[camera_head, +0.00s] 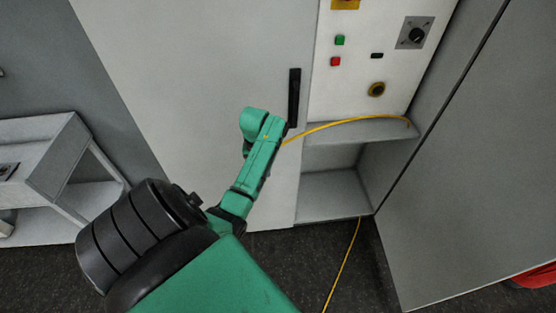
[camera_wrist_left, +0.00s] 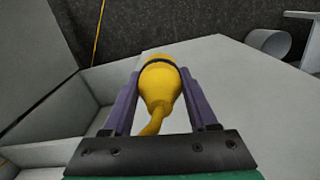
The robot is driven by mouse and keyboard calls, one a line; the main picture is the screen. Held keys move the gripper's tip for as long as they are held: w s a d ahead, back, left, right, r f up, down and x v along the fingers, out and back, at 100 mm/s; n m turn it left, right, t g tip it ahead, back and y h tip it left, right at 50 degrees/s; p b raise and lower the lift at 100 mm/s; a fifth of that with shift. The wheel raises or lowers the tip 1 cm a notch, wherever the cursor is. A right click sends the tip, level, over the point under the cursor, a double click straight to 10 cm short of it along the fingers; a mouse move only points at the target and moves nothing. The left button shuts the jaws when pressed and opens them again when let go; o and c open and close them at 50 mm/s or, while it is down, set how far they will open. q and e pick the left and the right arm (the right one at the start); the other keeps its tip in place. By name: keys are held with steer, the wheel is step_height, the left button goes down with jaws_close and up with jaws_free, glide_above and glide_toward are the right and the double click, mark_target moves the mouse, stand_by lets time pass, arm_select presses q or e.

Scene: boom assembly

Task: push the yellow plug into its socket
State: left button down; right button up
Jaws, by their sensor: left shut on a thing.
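The yellow plug (camera_wrist_left: 160,90), with a dark band around it, is held between the two purple fingers of my left gripper (camera_wrist_left: 161,76) in the left wrist view. Its yellow cable (camera_wrist_left: 153,125) comes out toward the camera. In the head view my left arm stands in front of the cabinet door, and its links hide the gripper and plug. The cable (camera_head: 350,119) runs from there right to the shelf edge. A round dark socket with a yellow ring (camera_head: 377,89) is on the white panel, right of and above my arm's end, apart from it. My right gripper is not in view.
The panel has a green button (camera_head: 340,40), a red button (camera_head: 336,61) and a rotary switch (camera_head: 415,33). A black door handle (camera_head: 294,98) is close to my arm. An open grey cabinet door (camera_head: 475,170) stands at the right. A grey shelf unit (camera_head: 95,160) stands at the left.

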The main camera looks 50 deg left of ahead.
arm_select(q)
steer(key=f, duration=0.1)
steer(key=s+f, duration=0.1)
steer(key=d+f, duration=0.1)
steer(key=shift+s+n, duration=0.25)
steer(key=shift+n, duration=0.05)
steer(key=w+d+f+n, duration=0.2)
steer(key=w+d, duration=0.1)
steer(key=d, duration=0.5)
steer(key=w+d+f+n, duration=0.2)
steer(key=w+d, duration=0.1)
steer(key=d, duration=0.4)
steer(key=w+r+m, duration=0.4)
steer(key=w+r, duration=0.2)
steer(key=r, duration=0.3)
steer(key=s+d+r+m, duration=0.2)
steer(key=d+r+m, duration=0.3)
steer(key=s+d+m, duration=0.3)
steer(key=s+d, duration=0.1)
steer(key=s, duration=0.2)
steer(key=s+d+f+m+b, duration=0.1)
steer(key=s+f+b, duration=0.2)
steer(key=f+b, duration=0.7)
steer(key=shift+d+f+m+b, duration=0.3)
steer(key=shift+d+b, duration=0.1)
steer(key=shift+b, duration=0.45)
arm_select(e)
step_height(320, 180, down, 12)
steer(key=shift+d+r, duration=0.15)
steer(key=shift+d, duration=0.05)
